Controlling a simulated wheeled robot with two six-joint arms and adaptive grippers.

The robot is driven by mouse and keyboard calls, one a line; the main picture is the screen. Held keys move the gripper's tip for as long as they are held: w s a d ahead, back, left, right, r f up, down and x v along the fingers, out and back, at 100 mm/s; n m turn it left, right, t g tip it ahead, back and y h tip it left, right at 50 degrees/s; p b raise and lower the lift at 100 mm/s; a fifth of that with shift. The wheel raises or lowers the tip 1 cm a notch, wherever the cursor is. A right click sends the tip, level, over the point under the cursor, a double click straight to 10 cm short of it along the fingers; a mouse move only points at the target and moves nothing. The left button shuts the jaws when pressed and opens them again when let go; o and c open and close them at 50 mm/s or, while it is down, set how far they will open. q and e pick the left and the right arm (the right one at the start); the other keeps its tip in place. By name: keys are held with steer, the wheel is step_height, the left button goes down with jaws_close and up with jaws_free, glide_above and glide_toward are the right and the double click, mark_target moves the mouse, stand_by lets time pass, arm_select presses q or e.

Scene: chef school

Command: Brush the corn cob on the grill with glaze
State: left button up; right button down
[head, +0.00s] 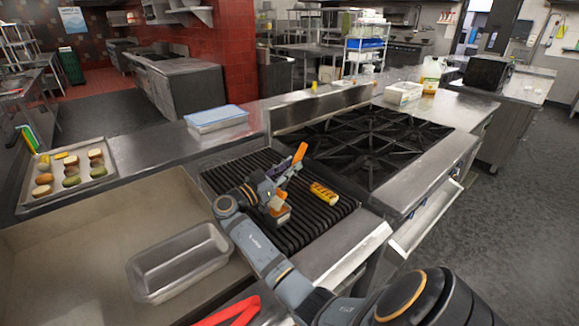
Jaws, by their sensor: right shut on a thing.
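A yellow corn cob (324,193) lies on the dark ridged grill (325,222), toward its right side. My right gripper (278,187) is above the grill, just left of the cob. It is shut on a brush (299,153), whose orange handle sticks up past the gripper. The brush's lower end, orange and pale, hangs below the gripper, apart from the cob in the picture. Whether it touches the grill is hard to tell. My left gripper is not in view. No glaze container can be clearly made out.
A black burner range (370,140) adjoins the grill's right side. An empty metal pan (180,262) stands at the left front. A tray (68,185) of food pieces is at the far left. A blue-topped container (216,118) sits behind the grill. A red item (232,312) lies at the front.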

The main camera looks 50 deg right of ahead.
steer(key=shift+f+b, duration=0.55)
steer(key=shift+b, duration=0.15)
stand_by(0.8)
steer(key=shift+f+b, duration=0.1)
steer(key=shift+b, duration=0.6)
stand_by(1.6)
stand_by(0.6)
steer(key=shift+r, duration=0.85)
steer(key=shift+r+p, duration=0.55)
steer(key=shift+r, duration=2.2)
